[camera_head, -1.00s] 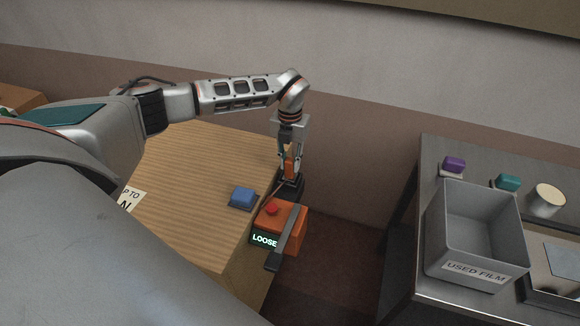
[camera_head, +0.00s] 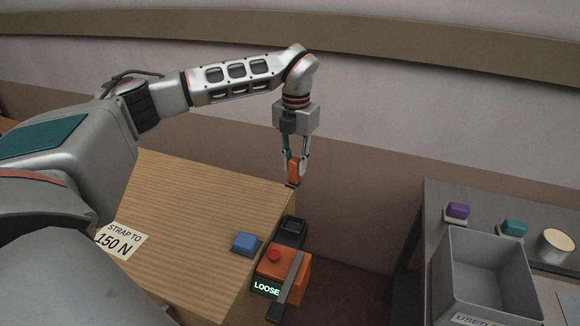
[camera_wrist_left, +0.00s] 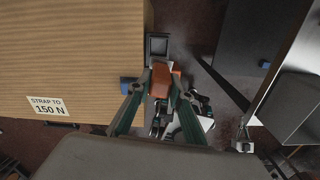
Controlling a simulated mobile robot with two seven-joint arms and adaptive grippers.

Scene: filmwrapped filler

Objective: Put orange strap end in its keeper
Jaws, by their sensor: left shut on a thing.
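The orange strap end (camera_head: 294,171) is an upright orange piece between the fingers of my left gripper (camera_head: 295,160), which is shut on it. It hangs in the air above and apart from the dark keeper (camera_head: 292,228), a black open-topped holder at the wooden box's right edge. In the left wrist view the orange strap end (camera_wrist_left: 161,80) sits between the green-sided fingers (camera_wrist_left: 161,88), and the square dark keeper (camera_wrist_left: 159,46) shows beyond it.
An orange tensioner (camera_head: 296,270) with a red button, grey lever and LOOSE display is beside the keeper. A blue block (camera_head: 245,243) is on the wooden box (camera_head: 200,200). A grey used-film bin (camera_head: 484,265) and purple and teal blocks stand on the right table.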

